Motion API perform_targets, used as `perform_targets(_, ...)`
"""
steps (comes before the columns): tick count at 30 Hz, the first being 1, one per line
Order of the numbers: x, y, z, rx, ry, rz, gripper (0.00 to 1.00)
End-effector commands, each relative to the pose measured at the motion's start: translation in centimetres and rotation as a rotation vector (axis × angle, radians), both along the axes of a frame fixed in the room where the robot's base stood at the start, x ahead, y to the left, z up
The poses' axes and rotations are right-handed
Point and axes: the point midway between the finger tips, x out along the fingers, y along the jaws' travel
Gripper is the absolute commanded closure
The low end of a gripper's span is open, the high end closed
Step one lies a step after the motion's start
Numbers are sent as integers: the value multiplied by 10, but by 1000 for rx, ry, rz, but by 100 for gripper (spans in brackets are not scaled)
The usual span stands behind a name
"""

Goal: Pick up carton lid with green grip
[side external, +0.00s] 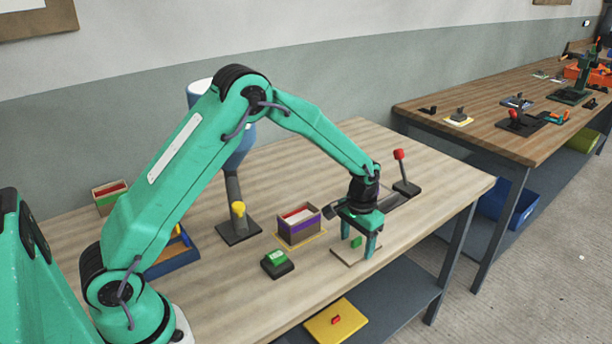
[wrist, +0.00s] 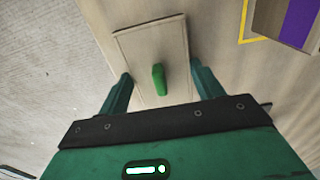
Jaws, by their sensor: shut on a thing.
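The carton lid (side external: 343,253) is a flat, pale tan panel with a small green grip (side external: 356,242) in its middle. It is near the front edge of the table. In the wrist view the lid (wrist: 138,45) lies between my fingers, with the green grip (wrist: 158,79) standing up between them. I cannot tell whether the lid is touching the table.
An open carton with a purple band (side external: 298,231) stands left of the lid on a yellow-outlined square. A green-topped block (side external: 277,263) is nearer the front. A red-knobbed lever (side external: 403,172) stands behind my gripper. A funnel stand (side external: 237,205) is further left.

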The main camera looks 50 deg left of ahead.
Motion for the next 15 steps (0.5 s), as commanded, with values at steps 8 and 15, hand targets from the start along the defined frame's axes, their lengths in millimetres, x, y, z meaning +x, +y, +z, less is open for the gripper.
perform_targets(8,1,0,21,0,-4,0,55)
perform_targets(15,-10,-16,51,0,-3,-4,55)
